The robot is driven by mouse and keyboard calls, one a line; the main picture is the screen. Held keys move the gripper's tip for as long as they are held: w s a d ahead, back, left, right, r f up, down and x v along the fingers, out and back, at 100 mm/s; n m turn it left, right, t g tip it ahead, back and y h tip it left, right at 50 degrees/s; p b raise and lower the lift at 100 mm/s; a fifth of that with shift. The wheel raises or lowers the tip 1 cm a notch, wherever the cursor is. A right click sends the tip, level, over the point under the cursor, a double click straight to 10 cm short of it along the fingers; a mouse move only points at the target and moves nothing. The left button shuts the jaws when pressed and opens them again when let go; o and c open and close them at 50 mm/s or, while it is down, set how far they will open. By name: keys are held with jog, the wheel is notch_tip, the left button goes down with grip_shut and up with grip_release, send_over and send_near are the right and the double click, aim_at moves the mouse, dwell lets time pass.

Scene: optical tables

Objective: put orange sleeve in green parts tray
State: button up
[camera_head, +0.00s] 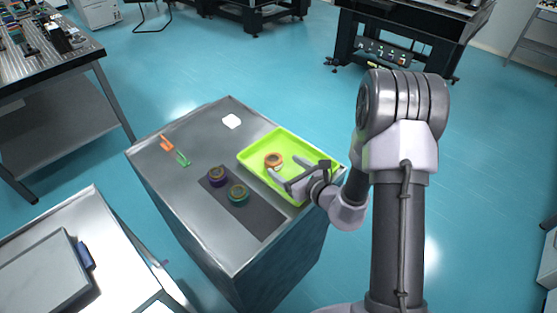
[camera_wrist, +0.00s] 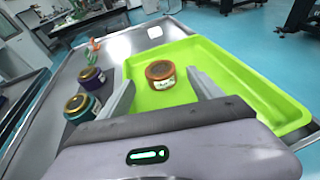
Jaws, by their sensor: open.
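The orange sleeve (camera_head: 274,159) is a short ring with a pale label, standing in the green parts tray (camera_head: 251,153). In the wrist view the orange sleeve (camera_wrist: 160,74) rests on the floor of the green tray (camera_wrist: 262,85), ahead of my fingertips. My gripper (camera_head: 290,167) is open and reaches over the tray from its right side. In the wrist view its two fingers (camera_wrist: 163,82) are spread wide, with the sleeve beyond and between them. Neither finger appears to touch the sleeve.
A purple ring (camera_head: 217,176) and a teal ring (camera_head: 238,194) stand on a dark mat (camera_head: 262,222) left of the tray. Orange (camera_head: 167,143) and green (camera_head: 182,158) small pieces and a white block (camera_head: 232,121) lie farther back. The metal cart top has free room between them.

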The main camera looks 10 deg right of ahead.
jog(key=v, duration=0.6)
jog(key=shift+s+d+r+p, duration=0.1)
jog(key=shift+s+r+p, duration=0.05)
jog(key=shift+p, duration=0.25)
jog(key=s+a+r+n+g+y, duration=0.65)
jog(key=s+a+r+n, duration=0.35)
jog(key=a+r+n, duration=0.35)
jog(key=s+r+n+g+h, duration=0.4)
jog(key=s+n, duration=0.4)
jog(key=s, duration=0.4)
jog(key=s+d+r+n+t+h, duration=0.2)
jog(key=d+n+h, duration=0.3)
jog(key=d, duration=0.3)
jog(key=shift+s+r+t+h, duration=0.15)
jog(key=shift+r+t+h, duration=0.45)
jog(key=shift+h, duration=0.25)
jog(key=shift+d, duration=0.1)
